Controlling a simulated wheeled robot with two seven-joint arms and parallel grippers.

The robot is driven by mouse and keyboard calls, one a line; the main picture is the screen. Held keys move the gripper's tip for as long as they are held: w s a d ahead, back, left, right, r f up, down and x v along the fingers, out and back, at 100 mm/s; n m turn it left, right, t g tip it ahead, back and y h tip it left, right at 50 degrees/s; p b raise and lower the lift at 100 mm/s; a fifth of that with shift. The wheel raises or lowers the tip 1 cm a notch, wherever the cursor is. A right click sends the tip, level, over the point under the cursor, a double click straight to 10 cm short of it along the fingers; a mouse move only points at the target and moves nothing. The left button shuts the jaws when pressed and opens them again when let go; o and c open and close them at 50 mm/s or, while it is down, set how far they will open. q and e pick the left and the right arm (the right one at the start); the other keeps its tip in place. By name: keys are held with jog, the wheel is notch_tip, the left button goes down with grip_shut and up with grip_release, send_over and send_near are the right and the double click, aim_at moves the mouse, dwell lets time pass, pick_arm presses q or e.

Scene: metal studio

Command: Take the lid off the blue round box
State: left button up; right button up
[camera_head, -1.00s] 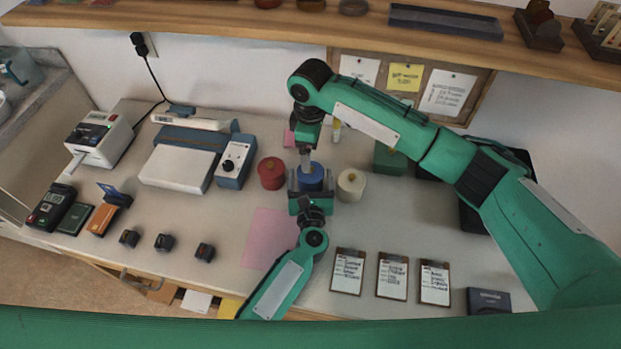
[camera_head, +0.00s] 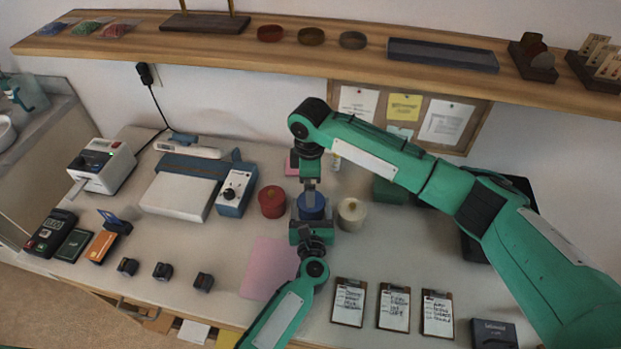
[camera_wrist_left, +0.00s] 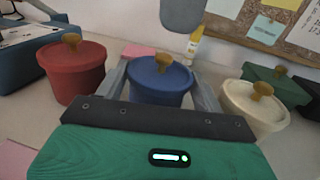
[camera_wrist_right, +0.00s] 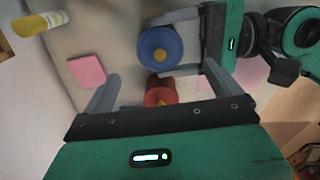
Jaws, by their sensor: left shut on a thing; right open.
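The blue round box (camera_head: 311,207) stands on the table between a red round box (camera_head: 272,201) and a cream one (camera_head: 351,214). Its blue lid with a brown knob is on it, as the left wrist view (camera_wrist_left: 161,80) shows. My left gripper (camera_head: 309,222) comes from the front and is shut on the blue box's body, a finger at each side. My right gripper (camera_head: 310,186) points down above the box from behind. In the right wrist view its fingers (camera_wrist_right: 135,62) are apart and empty, with the blue lid (camera_wrist_right: 160,48) beyond them.
A green box (camera_head: 388,190) stands behind the cream one, near my right arm. A scale (camera_head: 183,180) and a grey-blue device (camera_head: 236,190) stand left of the red box. Clipboards (camera_head: 393,307) lie at the front right. A pink sheet (camera_head: 268,268) lies left of my left arm.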

jog(key=shift+f, duration=3.1)
jog(key=c, duration=1.2)
pick_arm(q)
jog(key=shift+f, duration=0.25)
pick_arm(e)
jog(key=shift+o, duration=0.2)
jog(key=shift+r, duration=1.05)
jog(key=shift+c, duration=1.1)
pick_arm(q)
jog(key=shift+a, duration=0.1)
pick_arm(e)
jog(key=shift+a+r, duration=0.1)
grip_shut()
pick_arm(q)
jog(key=shift+r, duration=0.1)
pick_arm(e)
jog(key=shift+w, duration=0.1)
